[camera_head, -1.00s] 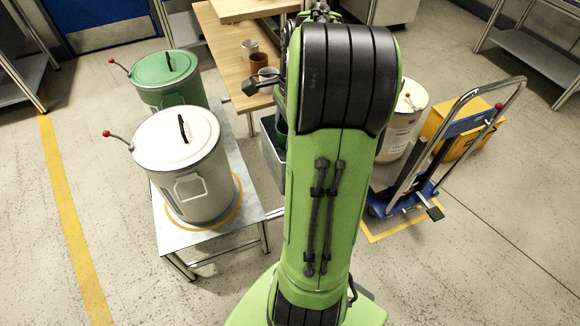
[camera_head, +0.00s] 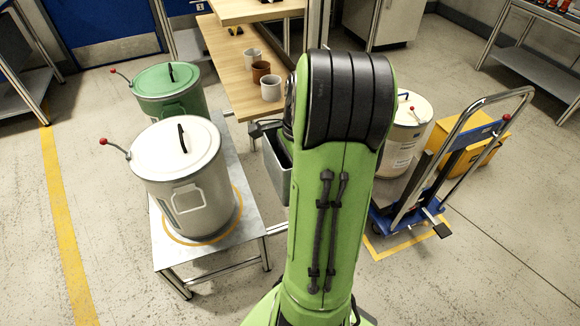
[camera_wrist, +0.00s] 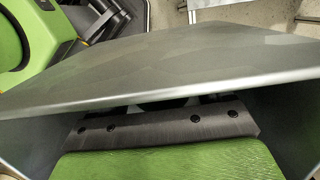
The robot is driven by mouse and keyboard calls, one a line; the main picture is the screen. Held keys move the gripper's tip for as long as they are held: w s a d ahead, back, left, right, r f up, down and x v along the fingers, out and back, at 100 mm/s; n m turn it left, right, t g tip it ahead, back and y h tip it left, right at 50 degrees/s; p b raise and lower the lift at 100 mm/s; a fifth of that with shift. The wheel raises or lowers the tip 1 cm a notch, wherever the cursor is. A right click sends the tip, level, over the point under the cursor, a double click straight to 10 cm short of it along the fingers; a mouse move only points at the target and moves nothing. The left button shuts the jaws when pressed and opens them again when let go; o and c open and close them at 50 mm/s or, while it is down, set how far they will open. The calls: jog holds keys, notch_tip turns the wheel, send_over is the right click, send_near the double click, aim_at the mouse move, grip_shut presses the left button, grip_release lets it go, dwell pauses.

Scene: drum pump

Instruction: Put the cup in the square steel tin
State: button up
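The square steel tin (camera_head: 276,172) stands right of the metal stand in the head view, partly hidden behind my arm. In the wrist view, its grey wall (camera_wrist: 150,65) crosses the picture close up, with side walls at left and right, so my gripper (camera_wrist: 162,127) appears to be down inside it. A dark bolted plate of my gripper lies near the wall. A green surface fills the bottom of that view; I cannot tell whether it is a cup or part of my gripper. The fingertips are hidden. A white cup (camera_head: 271,88) stands on the wooden table.
A brown cup (camera_head: 261,71) and another pale cup (camera_head: 252,57) stand on the wooden table (camera_head: 222,52). A white drum (camera_head: 180,165) and a green drum (camera_head: 168,90) stand on the metal stand (camera_head: 205,258). A blue trolley (camera_head: 420,190) with a pale drum is at right.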

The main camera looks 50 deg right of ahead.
jog(key=shift+o, duration=0.3)
notch_tip(320, 180, up, 12)
jog(key=s+d+p, duration=0.1)
jog(key=d+p, duration=0.1)
jog(key=p, duration=0.4)
jog(key=w+a+r+n+t+h, duration=0.1)
jog(key=a+r+n, duration=0.1)
jog(key=a+n, duration=0.45)
jog(key=w+a+r+n+h, duration=0.1)
jog(key=a+r+n, duration=0.25)
jog(key=a, duration=0.55)
jog(key=s+a+n+t, duration=0.1)
jog(key=s+a+n, duration=0.2)
jog(key=a+n, duration=0.2)
jog(key=s+a+f+n+t, duration=0.1)
jog(key=s+a+n, duration=0.3)
jog(key=n, duration=0.5)
jog(key=shift+s+a+f+t, duration=0.25)
jog(key=shift+a+t, duration=0.55)
jog(key=shift+a, duration=0.25)
jog(key=shift+r, duration=0.15)
